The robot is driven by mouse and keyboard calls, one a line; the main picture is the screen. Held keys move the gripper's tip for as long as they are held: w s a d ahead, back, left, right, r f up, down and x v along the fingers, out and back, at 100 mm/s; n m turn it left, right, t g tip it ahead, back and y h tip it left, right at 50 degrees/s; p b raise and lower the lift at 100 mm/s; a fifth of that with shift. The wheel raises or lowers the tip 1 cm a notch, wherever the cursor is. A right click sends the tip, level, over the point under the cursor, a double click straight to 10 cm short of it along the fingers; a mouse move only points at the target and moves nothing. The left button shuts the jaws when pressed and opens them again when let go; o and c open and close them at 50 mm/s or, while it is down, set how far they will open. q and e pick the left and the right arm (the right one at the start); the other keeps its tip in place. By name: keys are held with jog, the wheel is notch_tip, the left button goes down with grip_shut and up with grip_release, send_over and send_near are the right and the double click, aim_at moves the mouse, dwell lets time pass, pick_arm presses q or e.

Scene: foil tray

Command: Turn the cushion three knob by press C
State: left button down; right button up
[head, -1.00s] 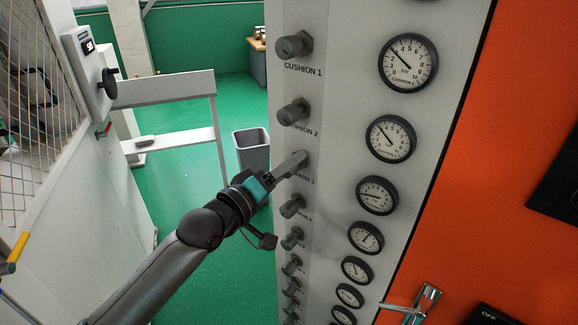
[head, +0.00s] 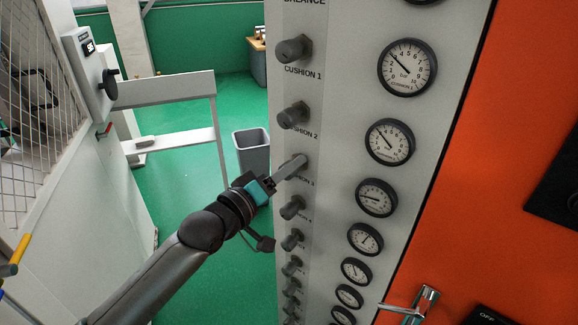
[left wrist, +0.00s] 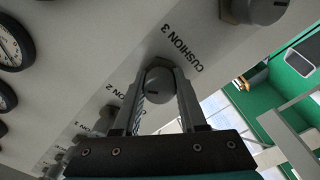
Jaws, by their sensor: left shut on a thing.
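The panel (head: 325,130) carries a column of grey knobs. My left gripper (head: 292,167) reaches in from the left to the third named knob down, at the label ending in 3. In the left wrist view its two fingers (left wrist: 160,90) are shut on the sides of the cushion three knob (left wrist: 158,85), whose face has a dark mark. The "CUSHION 3" label (left wrist: 185,48) is beside it. In the head view my fingers mostly hide this knob. The gauge (head: 376,197) level with it has its needle pointing left. My right gripper is not in view.
The cushion 2 knob (head: 292,115) is just above my gripper and another knob (head: 292,207) just below, both close. A door handle (head: 415,305) sticks out at lower right. A grey bin (head: 252,150) stands on the green floor behind.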

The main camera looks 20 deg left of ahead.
pick_arm(q)
jog(key=m+p, duration=0.2)
jog(key=m, duration=0.1)
jog(key=shift+r, duration=0.1)
jog(key=m+p, duration=0.1)
jog(key=m, duration=0.3)
jog(key=shift+p, duration=0.4)
jog(key=m+p, duration=0.2)
jog(key=m, duration=0.3)
jog(key=shift+d, duration=0.1)
jog(key=shift+m, duration=0.4)
jog(key=shift+c, duration=2.3)
grip_release()
jog(key=shift+s, duration=0.15)
jog(key=b+v, duration=0.1)
jog(key=v, duration=1.4)
